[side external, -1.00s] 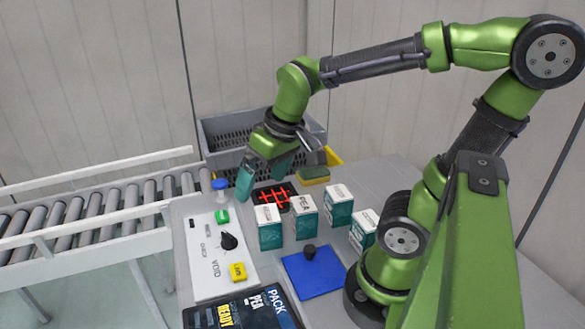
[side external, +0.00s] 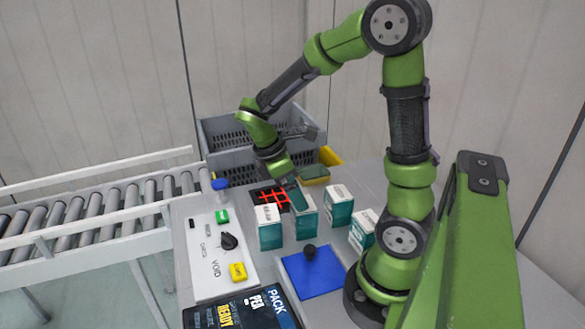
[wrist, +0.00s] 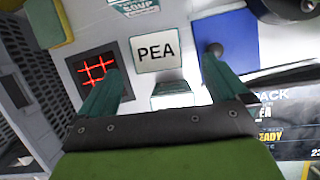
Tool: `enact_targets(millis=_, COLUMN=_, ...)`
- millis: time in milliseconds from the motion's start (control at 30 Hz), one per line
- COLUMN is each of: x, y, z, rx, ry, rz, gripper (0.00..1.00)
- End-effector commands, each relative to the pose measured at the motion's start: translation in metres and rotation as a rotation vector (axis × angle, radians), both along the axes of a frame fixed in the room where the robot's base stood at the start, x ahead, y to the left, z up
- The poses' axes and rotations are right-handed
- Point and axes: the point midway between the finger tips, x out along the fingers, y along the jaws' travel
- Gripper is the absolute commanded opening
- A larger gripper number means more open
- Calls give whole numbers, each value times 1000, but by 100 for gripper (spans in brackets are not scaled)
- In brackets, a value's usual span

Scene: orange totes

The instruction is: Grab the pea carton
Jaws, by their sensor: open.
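The pea carton (side external: 306,222) is a white and teal box standing upright in the row of cartons in the side view. Its white top with the word PEA shows in the wrist view (wrist: 156,54). My gripper (side external: 293,196) is just above it, and a teal finger hides much of its top in the side view. In the wrist view my gripper (wrist: 161,66) is open, with one finger on each side of the PEA top and nothing held. I cannot tell whether the fingertips are below the carton's top.
Similar cartons stand close by, one at left (side external: 270,232), one at right (side external: 338,208) and one nearer my base (side external: 363,230). A blue mat with a black knob (side external: 310,252) lies in front. A red grid panel (side external: 268,197) and a grey crate (side external: 222,140) are behind.

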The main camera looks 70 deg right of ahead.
Motion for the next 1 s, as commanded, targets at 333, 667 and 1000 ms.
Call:
enact_targets(millis=333, x=-12, y=-10, z=-37, rx=1, ry=1, rz=-2, gripper=100)
enact_targets(millis=667, x=-24, y=-26, z=-76, rx=1, ry=2, rz=-2, gripper=100)
enact_targets(millis=1000, x=-25, y=-27, z=-82, rx=1, ry=-2, rz=-1, gripper=97)
